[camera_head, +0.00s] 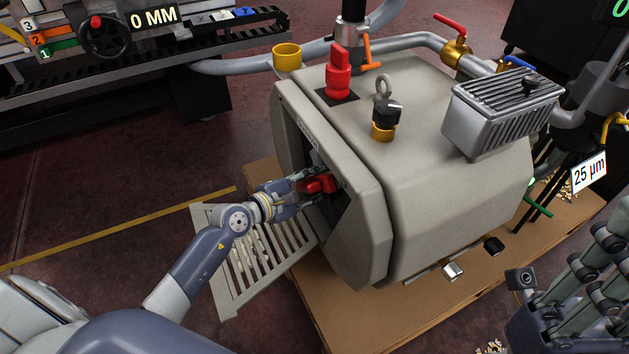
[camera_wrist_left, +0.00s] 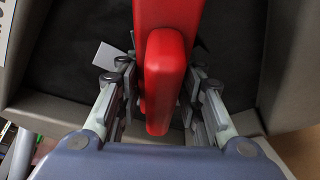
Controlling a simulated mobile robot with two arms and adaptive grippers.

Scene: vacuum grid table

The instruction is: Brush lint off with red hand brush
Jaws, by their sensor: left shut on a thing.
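The red hand brush (camera_head: 320,184) is in my left gripper (camera_head: 305,186), at the open front of the beige machine (camera_head: 357,222). In the left wrist view the brush's red handle (camera_wrist_left: 165,80) stands between the two fingers of my left gripper (camera_wrist_left: 163,103), which are shut on it. The brush's bristles are hidden. A dark recess (camera_wrist_left: 85,55) lies behind the brush, with a small pale piece (camera_wrist_left: 107,55) near the left fingers. I cannot make out lint there. My right gripper (camera_head: 600,245) is at the right edge; its fingertips do not show clearly.
A slatted grille (camera_head: 228,283) hangs open in front of the machine, with pale bits on it. The machine stands on a brown board (camera_head: 405,325). Open floor lies at left.

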